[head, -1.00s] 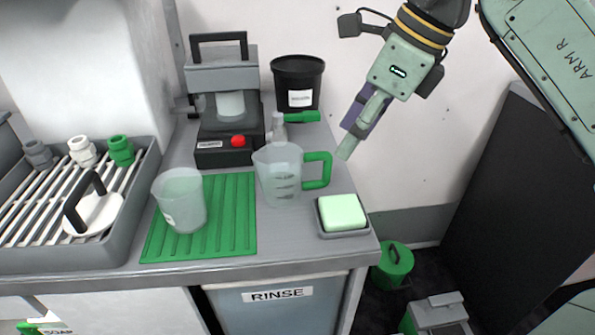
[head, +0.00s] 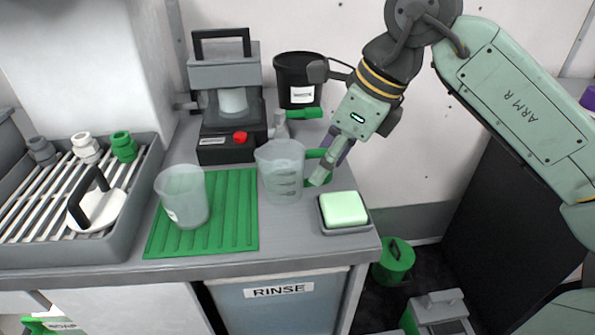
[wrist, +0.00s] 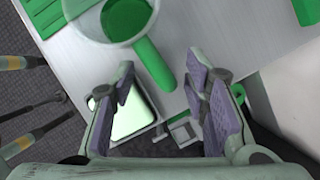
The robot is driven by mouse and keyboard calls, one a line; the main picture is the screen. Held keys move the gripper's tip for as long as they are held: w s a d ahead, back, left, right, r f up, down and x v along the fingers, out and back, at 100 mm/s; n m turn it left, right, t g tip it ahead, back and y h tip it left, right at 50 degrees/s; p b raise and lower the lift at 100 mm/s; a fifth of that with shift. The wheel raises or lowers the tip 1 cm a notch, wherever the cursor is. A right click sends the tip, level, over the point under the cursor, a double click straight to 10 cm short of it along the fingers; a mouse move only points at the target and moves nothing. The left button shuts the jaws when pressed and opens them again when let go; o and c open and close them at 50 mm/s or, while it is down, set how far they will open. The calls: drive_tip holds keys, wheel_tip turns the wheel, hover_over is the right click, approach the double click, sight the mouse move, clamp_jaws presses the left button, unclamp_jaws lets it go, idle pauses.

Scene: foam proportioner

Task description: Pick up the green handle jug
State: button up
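The translucent measuring jug (head: 281,172) stands upright on the grey counter, right of the green ribbed mat. Its green handle (head: 318,181) points right and is partly hidden by my gripper's fingers. My gripper (head: 326,170) is at the handle, above the counter. In the wrist view my gripper (wrist: 160,72) is open, its purple-padded fingers spread wide. The green handle (wrist: 153,62) reaches down toward the gap between them, with the jug's rounded body (wrist: 85,22) at the top edge. I cannot tell whether a finger touches the handle.
A pale green block (head: 343,208) in a grey dish sits just in front of the handle. A clear beaker (head: 183,197) stands on the green mat (head: 232,218). A black bucket (head: 299,80) and a grey machine (head: 228,120) with a red button stand behind.

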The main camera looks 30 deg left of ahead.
clamp_jaws()
idle(0.6)
